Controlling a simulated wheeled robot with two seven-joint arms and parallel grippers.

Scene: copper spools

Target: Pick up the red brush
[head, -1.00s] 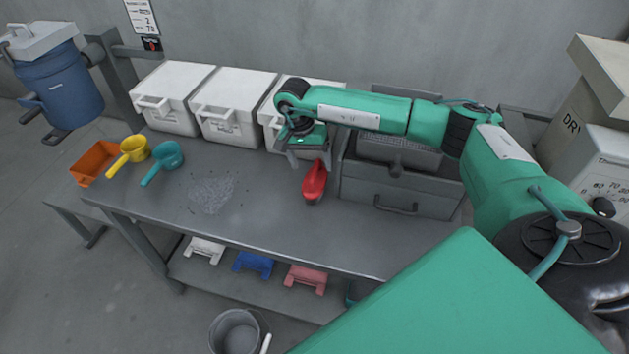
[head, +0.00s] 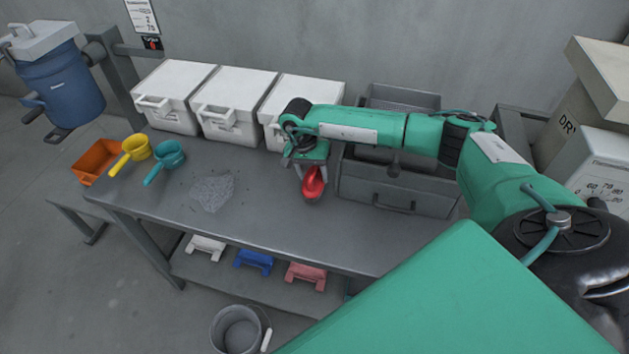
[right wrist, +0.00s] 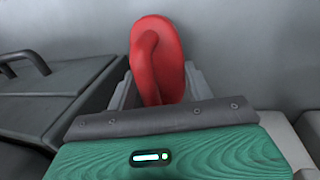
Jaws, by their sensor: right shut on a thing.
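The red brush (head: 313,184) is above or on the table in front of the grey drawer box in the head view. My right gripper (head: 312,178) is shut on it; the gripper's fingers partly hide it. In the right wrist view the red brush (right wrist: 157,58) stands up between the gripper's fingers, and its lower part is hidden by the gripper body. I cannot tell whether the brush touches the table. My left gripper is not in view.
The grey table (head: 290,230) has a patch of grey shavings (head: 213,192). An orange bin (head: 93,162), a yellow scoop (head: 136,148) and a teal scoop (head: 169,154) lie at left. White boxes (head: 238,92) line the back. A grey drawer box (head: 395,197) stands right of the gripper.

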